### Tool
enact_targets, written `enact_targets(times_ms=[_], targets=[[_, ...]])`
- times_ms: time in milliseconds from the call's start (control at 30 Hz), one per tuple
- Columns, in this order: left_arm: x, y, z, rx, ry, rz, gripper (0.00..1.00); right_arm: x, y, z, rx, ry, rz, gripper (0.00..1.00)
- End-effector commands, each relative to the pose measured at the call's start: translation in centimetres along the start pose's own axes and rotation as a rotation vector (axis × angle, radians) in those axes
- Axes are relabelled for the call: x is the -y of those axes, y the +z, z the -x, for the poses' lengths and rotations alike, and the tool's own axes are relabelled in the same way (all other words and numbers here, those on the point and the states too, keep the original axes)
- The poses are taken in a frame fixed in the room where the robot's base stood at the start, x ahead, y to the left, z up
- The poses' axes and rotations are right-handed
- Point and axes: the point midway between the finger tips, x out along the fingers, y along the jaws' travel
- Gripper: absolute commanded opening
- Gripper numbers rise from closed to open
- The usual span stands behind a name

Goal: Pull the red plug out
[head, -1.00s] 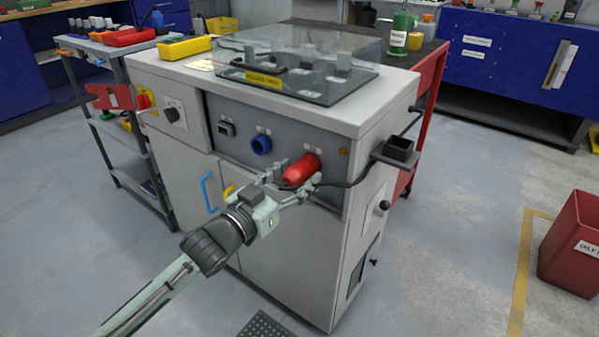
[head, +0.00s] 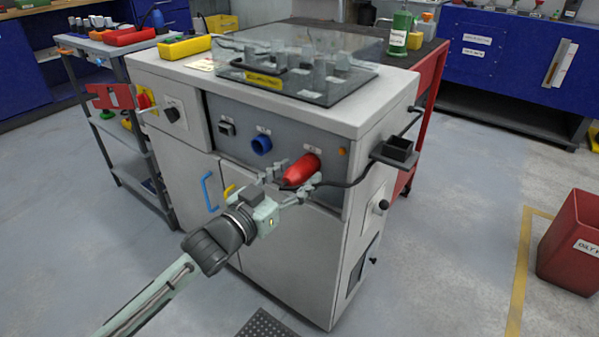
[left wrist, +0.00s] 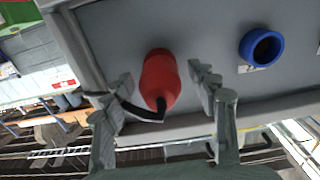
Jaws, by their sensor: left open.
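The red plug (head: 301,170) sits at the right end of the grey front panel of the white cabinet, with a black cable running from it to the right. It also shows in the left wrist view (left wrist: 160,80), standing against the panel, its cable bending off to the left. My left gripper (head: 289,181) is open at the plug. In the left wrist view its two fingers (left wrist: 163,95) stand on either side of the plug, with a gap visible on the right side. Whether the left finger touches plug or cable I cannot tell. My right gripper is not in view.
A blue socket (head: 262,144) is on the panel left of the plug. A black bracket (head: 396,152) juts from the cabinet's right side near the cable. A blue handle (head: 209,191) is on the door below. A red bin (head: 574,245) stands on the floor at right.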

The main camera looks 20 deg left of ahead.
Motion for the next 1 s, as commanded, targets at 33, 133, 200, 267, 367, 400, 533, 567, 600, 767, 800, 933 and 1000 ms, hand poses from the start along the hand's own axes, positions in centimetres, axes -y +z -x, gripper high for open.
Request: enact_targets(times_ms=[33,133,200,267,367,400,533,567,600,767,800,933,1000], targets=[[0.00,-0.05,0.00,0.000,0.000,0.000,0.59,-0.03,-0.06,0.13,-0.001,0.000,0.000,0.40],[0.01,-0.09,0.00,0.001,0.000,0.001,0.59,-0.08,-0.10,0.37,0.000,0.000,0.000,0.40],[0.03,-0.08,0.00,0.002,-0.001,0.001,0.59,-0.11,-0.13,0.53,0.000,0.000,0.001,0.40],[0.03,-0.05,0.00,0.002,-0.001,0.001,0.59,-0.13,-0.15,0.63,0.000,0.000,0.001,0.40],[0.03,0.02,0.00,0.001,-0.001,0.000,0.59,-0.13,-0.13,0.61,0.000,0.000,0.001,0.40],[0.03,0.04,0.00,0.001,-0.001,0.000,0.59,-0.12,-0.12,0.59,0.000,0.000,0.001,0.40],[0.02,0.03,0.00,0.001,0.000,0.000,0.59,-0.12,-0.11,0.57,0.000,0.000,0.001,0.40],[0.02,0.03,0.00,0.001,0.000,0.000,0.55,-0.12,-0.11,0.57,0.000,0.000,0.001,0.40],[0.01,0.02,0.00,0.001,0.000,0.000,0.50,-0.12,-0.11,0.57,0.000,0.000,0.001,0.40],[0.01,0.01,0.00,0.000,0.000,0.000,0.30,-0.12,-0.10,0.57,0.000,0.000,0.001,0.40],[0.01,0.01,0.00,0.000,0.000,0.000,0.25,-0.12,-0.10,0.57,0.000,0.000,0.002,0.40],[0.01,0.00,0.00,0.000,0.000,0.000,0.09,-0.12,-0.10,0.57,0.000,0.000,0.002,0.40],[0.01,0.00,0.00,0.000,0.000,0.000,0.00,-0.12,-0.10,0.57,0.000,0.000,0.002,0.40]])
